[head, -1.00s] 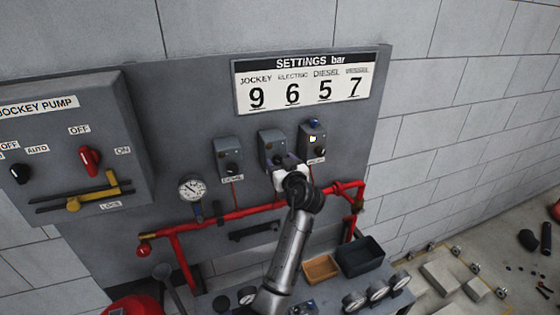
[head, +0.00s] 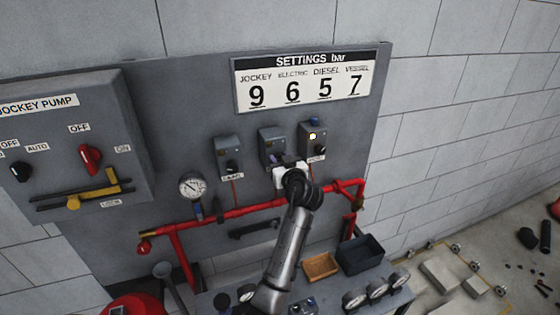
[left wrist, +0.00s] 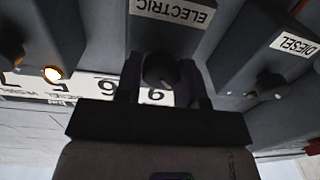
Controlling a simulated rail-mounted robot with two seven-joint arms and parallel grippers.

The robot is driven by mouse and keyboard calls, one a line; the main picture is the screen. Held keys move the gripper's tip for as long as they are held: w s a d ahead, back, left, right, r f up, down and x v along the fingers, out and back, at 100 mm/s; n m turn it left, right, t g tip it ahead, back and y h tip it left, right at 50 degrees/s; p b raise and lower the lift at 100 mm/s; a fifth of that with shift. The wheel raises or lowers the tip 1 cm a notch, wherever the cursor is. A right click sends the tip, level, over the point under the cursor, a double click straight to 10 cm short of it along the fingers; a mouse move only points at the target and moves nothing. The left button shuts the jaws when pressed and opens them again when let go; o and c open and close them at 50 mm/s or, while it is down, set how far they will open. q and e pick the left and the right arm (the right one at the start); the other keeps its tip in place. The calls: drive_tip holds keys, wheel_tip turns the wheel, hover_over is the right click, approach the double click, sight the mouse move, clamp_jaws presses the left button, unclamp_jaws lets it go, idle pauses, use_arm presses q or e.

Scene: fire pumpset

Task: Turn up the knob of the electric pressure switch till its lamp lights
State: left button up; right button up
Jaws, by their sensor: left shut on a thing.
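The electric pressure switch is a grey box (head: 268,139), the middle of three on the panel; its ELECTRIC label (left wrist: 175,10) reads upside down in the left wrist view. Its dark round knob (left wrist: 160,70) sits between the two fingers of my left gripper (left wrist: 162,88), which is shut on it. In the head view my left gripper (head: 278,164) is at the lower front of this box and hides the knob. I see no lit lamp on the electric box. My right gripper is not in view.
The right-hand switch box (head: 311,139) has a glowing lamp, also seen in the left wrist view. The diesel switch (head: 229,153) stands on the left. A red pipe (head: 245,213) runs below. The settings sign (head: 306,82) reads electric 6.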

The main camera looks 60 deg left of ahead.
use_arm(q)
drive_tip(key=shift+m, duration=0.5)
drive_tip(key=o, duration=0.9)
drive_tip(key=shift+d, duration=0.1)
drive_tip(key=d+b, duration=0.1)
drive_tip(key=d, duration=0.3)
drive_tip(key=s+d+b, duration=0.1)
drive_tip(key=d, duration=0.4)
drive_tip(key=s+d+b, duration=0.1)
drive_tip(key=d, duration=0.3)
drive_tip(key=shift+s+d, duration=0.1)
drive_tip(key=shift+d, duration=0.15)
